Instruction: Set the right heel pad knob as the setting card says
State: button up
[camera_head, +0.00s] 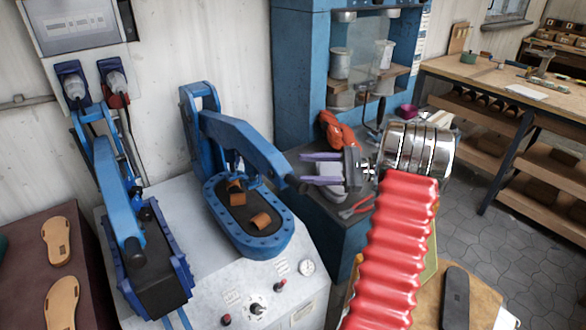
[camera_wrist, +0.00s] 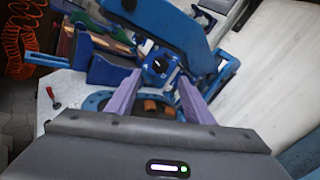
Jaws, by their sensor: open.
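The right press (camera_head: 228,215) is blue, with a lever arm over an oval dark bed. Two orange-brown blocks (camera_head: 261,221) lie on the bed. My gripper (camera_head: 304,169) is open and empty, to the right of the lever arm's end. In the wrist view, my gripper (camera_wrist: 160,76) has its purple fingers spread, with a blue round part with a dark centre (camera_wrist: 158,66) showing between and beyond them. I cannot tell whether this part is the heel pad knob, or how it is set. No readable setting card shows; small white labels (camera_head: 282,267) are too small to read.
A left blue press (camera_head: 150,250) stands beside the right one on the grey cabinet. Small dark and red knobs (camera_head: 280,285) and a gauge (camera_head: 307,267) are on the cabinet's front area. Red-handled pliers (camera_head: 357,207) lie behind my arm. Wooden benches stand at the right.

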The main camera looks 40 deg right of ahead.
jog(key=v, duration=0.2)
jog(key=shift+s+d, duration=0.25)
jog(key=m, duration=0.6)
jog(key=shift+w, duration=0.2)
jog(key=shift+a, duration=0.15)
jog(key=x, duration=1.3)
jog(key=shift+w+a, duration=0.25)
jog(key=shift+w, duration=0.05)
